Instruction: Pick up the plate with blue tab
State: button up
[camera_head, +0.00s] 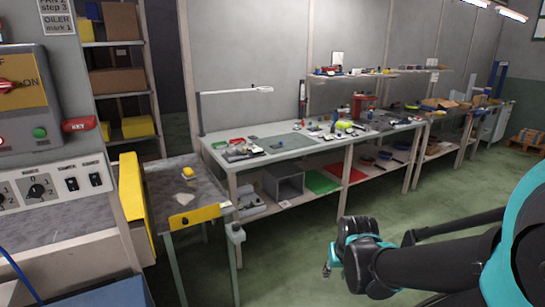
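I cannot make out a plate with a blue tab in the head view. A small grey side table (160,187) at the left holds a yellow block (188,173) and a pale flat piece (187,199). A yellow panel with a dark knob or hole (194,217) is at its front edge. My gripper (328,264) seems to show only as a small dark part at the end of my black and teal arm, low and right of centre. It hangs over open floor, apart from the tables. Whether its fingers are open or shut cannot be told.
A long workbench (283,143) with tools and small parts runs along the back wall, with a lower shelf holding green and red trays. A control panel (40,187) with switches stands at the left, next to an upright yellow panel (131,192). Green floor (290,275) is clear before the bench.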

aim_at(279, 145)
jog(key=i, duration=0.85)
jog(key=i+z, duration=0.1)
jog(key=i, duration=0.8)
jog(key=i+j, duration=0.15)
jog(key=i, duration=0.7)
